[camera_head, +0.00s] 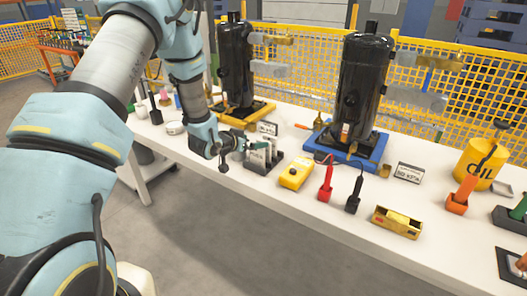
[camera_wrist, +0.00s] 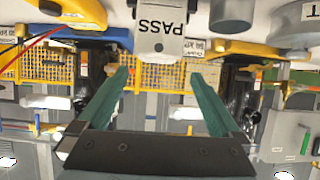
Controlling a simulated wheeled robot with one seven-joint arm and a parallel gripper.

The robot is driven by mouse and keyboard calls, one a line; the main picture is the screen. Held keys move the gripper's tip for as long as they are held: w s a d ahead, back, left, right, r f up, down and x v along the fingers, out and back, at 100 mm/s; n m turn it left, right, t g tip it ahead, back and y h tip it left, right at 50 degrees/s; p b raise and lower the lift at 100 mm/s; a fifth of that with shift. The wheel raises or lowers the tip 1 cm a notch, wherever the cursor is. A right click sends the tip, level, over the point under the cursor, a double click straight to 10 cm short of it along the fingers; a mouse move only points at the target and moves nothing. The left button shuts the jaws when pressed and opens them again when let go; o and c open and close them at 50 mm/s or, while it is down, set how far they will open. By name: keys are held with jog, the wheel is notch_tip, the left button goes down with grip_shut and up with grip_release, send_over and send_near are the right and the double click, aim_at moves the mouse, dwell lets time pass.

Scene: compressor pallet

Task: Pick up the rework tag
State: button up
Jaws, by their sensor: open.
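A small dark tag rack (camera_head: 262,167) stands on the white bench with pale upright tags (camera_head: 258,155) in it. In the wrist view a white tag (camera_wrist: 160,28) reads PASS, upside down, just beyond and above the gap between my fingertips. I cannot make out a tag reading rework in either view. My gripper (camera_head: 243,146) is close at the left side of the rack. In the wrist view my gripper (camera_wrist: 160,72) shows two green fingers spread wide, with nothing between them.
Black compressors stand behind on a yellow pallet (camera_head: 262,108) and a blue pallet (camera_head: 365,157). A yellow oil can (camera_head: 481,163) is farther right. The bench's front edge is near my gripper.

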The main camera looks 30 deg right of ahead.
jog(key=shift+s+p+x, duration=0.1)
jog(key=shift+p+x, duration=0.55)
jog(key=shift+x, duration=0.65)
jog(key=shift+s+p+x, duration=0.15)
jog(key=shift+p+x, duration=0.45)
jog(key=shift+x, duration=0.75)
jog(key=shift+f, duration=0.2)
grip_shut()
